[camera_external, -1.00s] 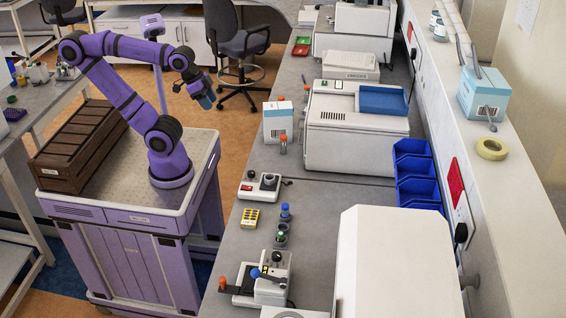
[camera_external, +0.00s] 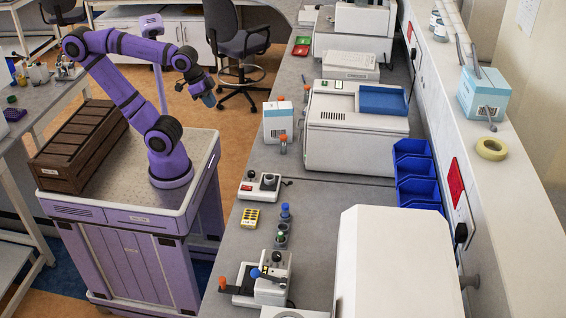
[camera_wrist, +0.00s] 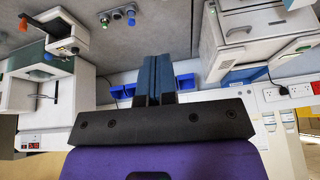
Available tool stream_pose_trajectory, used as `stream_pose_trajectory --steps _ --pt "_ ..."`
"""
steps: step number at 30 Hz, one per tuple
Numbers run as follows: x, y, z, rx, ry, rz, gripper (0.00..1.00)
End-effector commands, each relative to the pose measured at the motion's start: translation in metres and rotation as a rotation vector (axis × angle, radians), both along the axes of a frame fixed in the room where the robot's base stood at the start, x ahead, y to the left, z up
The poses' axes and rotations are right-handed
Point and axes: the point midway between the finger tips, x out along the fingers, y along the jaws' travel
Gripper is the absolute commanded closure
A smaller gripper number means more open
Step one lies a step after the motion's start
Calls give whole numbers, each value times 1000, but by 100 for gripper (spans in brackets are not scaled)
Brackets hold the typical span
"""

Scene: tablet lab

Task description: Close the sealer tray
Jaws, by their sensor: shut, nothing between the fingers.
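The likely sealer is a small white press (camera_external: 272,290) with a blue-knobbed lever, low in the external view. Its dark tray (camera_external: 242,284) sticks out to the left toward the bench edge, with an orange knob (camera_external: 222,283) at its outer end. My gripper (camera_external: 209,99) hangs above the floor between my base and the bench, well away from the press. Its fingers (camera_wrist: 155,72) are together and empty.
Blue bins (camera_external: 415,170) stand farther back. The aisle left of the bench is clear.

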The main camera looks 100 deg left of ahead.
Motion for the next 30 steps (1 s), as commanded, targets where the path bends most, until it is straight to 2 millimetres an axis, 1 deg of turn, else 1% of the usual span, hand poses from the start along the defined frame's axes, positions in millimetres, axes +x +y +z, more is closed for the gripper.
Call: stream_pose_trajectory --steps 8,14,20,23,29,30 --pt "44 -26 -14 200 202 -270 100" --pt "77 -57 -28 386 334 -481 100" --pt "107 -99 -46 592 441 -687 100" --pt "120 -125 -57 702 483 -787 100" --pt "139 -184 -84 939 548 -981 100" --pt "141 -197 -90 989 557 -1017 100"
